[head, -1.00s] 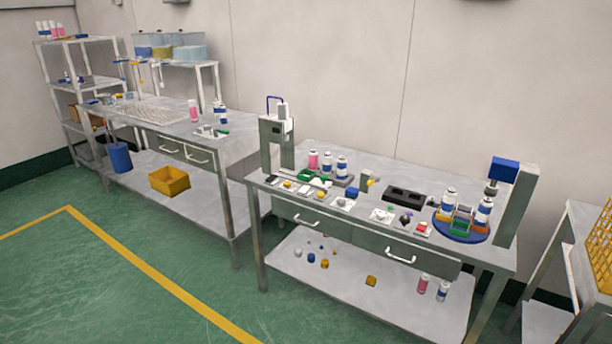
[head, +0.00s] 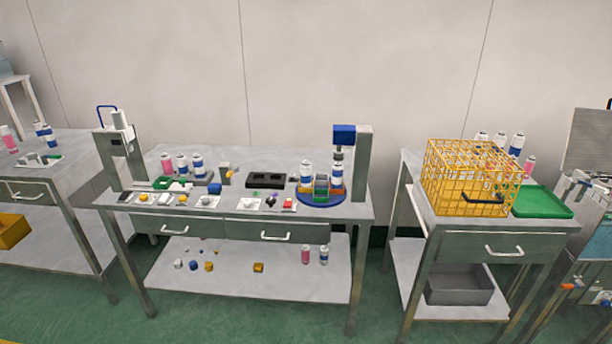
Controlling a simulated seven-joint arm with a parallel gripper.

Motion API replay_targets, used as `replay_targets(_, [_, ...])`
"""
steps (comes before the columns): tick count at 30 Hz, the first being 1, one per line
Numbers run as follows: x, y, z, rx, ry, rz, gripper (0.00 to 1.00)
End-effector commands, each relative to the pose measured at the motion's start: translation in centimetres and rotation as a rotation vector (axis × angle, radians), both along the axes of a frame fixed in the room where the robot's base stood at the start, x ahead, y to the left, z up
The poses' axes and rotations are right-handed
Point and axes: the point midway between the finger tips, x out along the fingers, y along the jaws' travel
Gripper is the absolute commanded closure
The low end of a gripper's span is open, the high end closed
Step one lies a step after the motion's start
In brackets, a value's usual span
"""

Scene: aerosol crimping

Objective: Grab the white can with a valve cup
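Several white cans with blue bands stand on the middle bench. Two white cans (head: 182,164) (head: 198,166) stand at the back left beside a pink can (head: 166,163). Two more white cans (head: 308,172) (head: 337,174) stand on the round blue turntable (head: 318,201) at the right. Another white can (head: 323,255) is on the lower shelf beside a pink one. The cans are too small in view to tell which has a valve cup. My gripper is not in view.
A press (head: 122,155) stands at the bench's left end and a blue-headed machine (head: 345,135) at its right. Small parts line the front edge. A black block (head: 265,180) sits mid-bench. Right, a side table holds a yellow wire basket (head: 465,178), green tray (head: 543,202) and several cans.

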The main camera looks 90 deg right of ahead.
Motion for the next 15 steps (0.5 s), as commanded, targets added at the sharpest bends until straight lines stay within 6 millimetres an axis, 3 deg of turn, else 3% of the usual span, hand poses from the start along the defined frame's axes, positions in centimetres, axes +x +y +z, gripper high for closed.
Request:
replay_targets(5, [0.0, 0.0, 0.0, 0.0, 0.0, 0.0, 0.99])
replay_targets(15, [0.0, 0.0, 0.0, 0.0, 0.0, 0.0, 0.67])
